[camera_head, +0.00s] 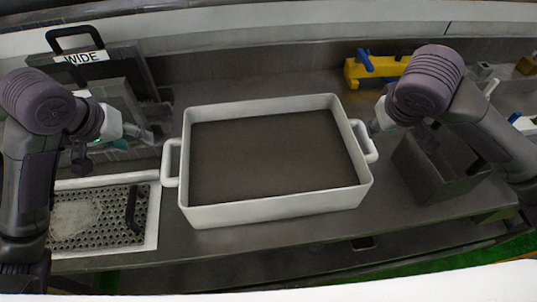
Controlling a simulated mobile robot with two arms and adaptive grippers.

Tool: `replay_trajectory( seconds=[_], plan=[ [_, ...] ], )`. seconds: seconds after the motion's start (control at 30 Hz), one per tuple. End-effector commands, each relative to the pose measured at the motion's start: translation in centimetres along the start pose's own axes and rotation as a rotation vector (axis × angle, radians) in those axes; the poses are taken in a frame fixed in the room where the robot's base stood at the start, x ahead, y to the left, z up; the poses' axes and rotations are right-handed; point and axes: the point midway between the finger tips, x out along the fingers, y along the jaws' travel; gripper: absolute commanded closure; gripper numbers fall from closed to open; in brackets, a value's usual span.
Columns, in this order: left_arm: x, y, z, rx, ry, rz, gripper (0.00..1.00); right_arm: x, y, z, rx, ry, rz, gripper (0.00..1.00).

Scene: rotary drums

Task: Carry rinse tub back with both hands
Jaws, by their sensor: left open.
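The rinse tub (275,214) is a white rectangular tub with a dark brown inside, resting on the grey metal counter. It has a white loop handle at its left end (171,163) and another at its right end (365,141). My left gripper (148,134) is open, to the left of the tub, above and behind the left handle and apart from it. My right gripper (376,127) is at the right handle, close to or touching it. Its fingers are mostly hidden, so I cannot tell whether they grip the handle.
A perforated tray (98,215) with a black handle lies left of the tub. Behind it stands a dark case labelled WIDE (84,57). A yellow tool with a blue lever (375,69) sits at the back right. A dark open box (440,170) stands right of the tub.

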Motion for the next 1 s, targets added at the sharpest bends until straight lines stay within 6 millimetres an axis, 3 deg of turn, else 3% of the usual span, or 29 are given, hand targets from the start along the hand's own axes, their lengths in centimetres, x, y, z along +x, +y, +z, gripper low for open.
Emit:
replay_trajectory(
  seconds=[0.27,0.7,1.0],
  plan=[
    [2.5,0.2,0.1,-0.003,-0.005,0.009,0.48,2.5,0.0,0.1,0.001,-0.005,0.0,0.65],
    [10.8,0.0,0.1,-0.001,-0.005,0.001,0.48,10.8,0.0,0.1,0.001,-0.003,0.0,0.65],
    [13.6,0.1,0.0,0.001,-0.001,0.002,0.48,13.6,0.0,0.0,-0.001,0.0,0.0,0.65]
  ],
)
